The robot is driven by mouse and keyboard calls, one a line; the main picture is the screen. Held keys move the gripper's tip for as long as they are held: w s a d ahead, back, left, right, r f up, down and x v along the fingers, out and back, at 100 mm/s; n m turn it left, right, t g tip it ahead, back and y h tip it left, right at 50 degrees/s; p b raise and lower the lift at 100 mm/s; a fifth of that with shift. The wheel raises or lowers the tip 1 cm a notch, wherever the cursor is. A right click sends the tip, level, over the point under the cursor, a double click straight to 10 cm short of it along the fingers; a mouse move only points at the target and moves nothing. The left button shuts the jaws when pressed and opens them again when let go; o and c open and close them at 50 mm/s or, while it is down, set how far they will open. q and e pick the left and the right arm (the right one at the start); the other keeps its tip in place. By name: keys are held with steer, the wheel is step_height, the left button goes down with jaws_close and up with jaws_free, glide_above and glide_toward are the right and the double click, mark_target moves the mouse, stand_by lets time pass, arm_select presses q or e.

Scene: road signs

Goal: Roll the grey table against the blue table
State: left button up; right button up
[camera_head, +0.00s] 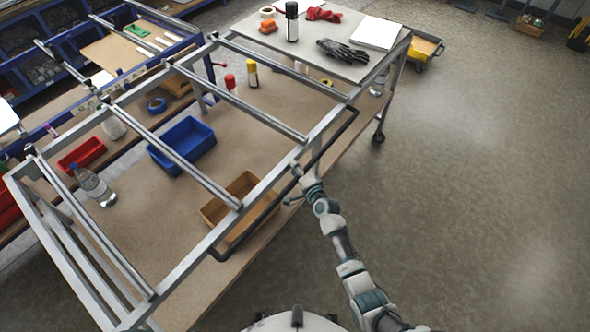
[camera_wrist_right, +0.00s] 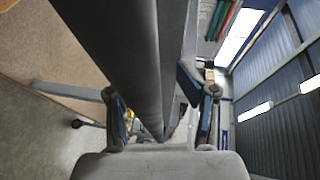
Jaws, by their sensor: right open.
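The grey table (camera_head: 350,75) has an open metal frame, a lower wooden shelf and casters, and fills the left and middle of the head view. A black handle bar (camera_head: 335,138) runs along its near side. The blue table (camera_head: 160,16), with blue rails, stands beyond it at the upper left. How wide the gap between the tables is, I cannot tell. My right gripper (camera_head: 299,180) is at the handle. In the right wrist view its open fingers (camera_wrist_right: 162,115) stand on either side of the dark bar. My left gripper is not in view.
The shelf carries a blue bin (camera_head: 183,146), a brown bin (camera_head: 241,207) and a bottle (camera_head: 93,186). A yellow cart (camera_head: 426,47) stands behind. The floor at right is clear.

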steer(key=shift+f, duration=0.25)
steer(key=shift+s, duration=0.1)
steer(key=v, duration=1.2)
steer(key=shift+r, duration=0.1)
